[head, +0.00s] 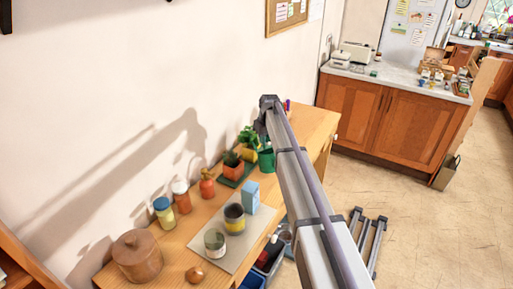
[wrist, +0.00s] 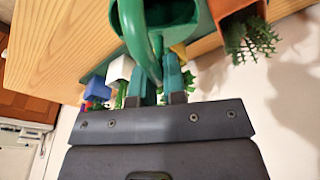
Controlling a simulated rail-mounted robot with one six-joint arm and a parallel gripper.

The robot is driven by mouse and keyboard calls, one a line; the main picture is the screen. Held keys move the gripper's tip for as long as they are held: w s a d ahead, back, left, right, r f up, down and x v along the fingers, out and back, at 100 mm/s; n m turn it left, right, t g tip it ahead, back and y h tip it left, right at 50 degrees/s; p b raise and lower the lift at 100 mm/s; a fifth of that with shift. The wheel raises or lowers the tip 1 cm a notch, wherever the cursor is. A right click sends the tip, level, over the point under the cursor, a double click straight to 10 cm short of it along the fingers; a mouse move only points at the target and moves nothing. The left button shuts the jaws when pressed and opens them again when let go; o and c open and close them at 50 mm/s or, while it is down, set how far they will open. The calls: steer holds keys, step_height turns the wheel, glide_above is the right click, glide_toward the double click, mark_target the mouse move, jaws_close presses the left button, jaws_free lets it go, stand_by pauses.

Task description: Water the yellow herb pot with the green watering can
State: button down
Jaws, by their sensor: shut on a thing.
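The green watering can (wrist: 168,14) fills the top middle of the wrist view, and its curved handle runs down between my fingers. My gripper (wrist: 159,76) is shut on this handle. In the head view the can (head: 266,161) shows partly beside my arm, which hides the gripper itself. The yellow herb pot (head: 248,155), with leafy green herbs, stands just left of the can. In the wrist view only a small yellow patch (wrist: 180,50) shows behind the can. I cannot tell whether the can touches the table.
An orange pot (head: 233,170) with a spiky plant stands left of the yellow pot; it also shows in the wrist view (wrist: 232,8). A light blue carton (head: 250,196), tins, bottles and a brown lidded jar (head: 138,256) crowd the near table. The wall is close behind.

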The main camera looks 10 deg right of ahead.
steer(key=shift+w+a+r+g+h+p, duration=0.15)
steer(key=shift+w+r+g+p, duration=0.1)
steer(key=shift+r+g+p, duration=0.15)
steer(key=shift+w+a+r+g+h+p, duration=0.15)
steer(key=shift+w+r+g+p, duration=0.15)
steer(key=shift+r+p, duration=0.2)
steer(key=shift+w+r, duration=0.1)
steer(key=shift+r, duration=0.1)
stand_by(2.0)
steer(key=shift+s+d+f+t+b, duration=0.15)
steer(key=shift+s+f+t+b, duration=0.25)
steer(key=shift+f+b, duration=0.3)
steer(key=shift+s+d+f+t+b, duration=0.15)
steer(key=shift+s+f+t+b, duration=0.15)
steer(key=shift+f+b, duration=0.15)
steer(key=shift+w+r, duration=0.1)
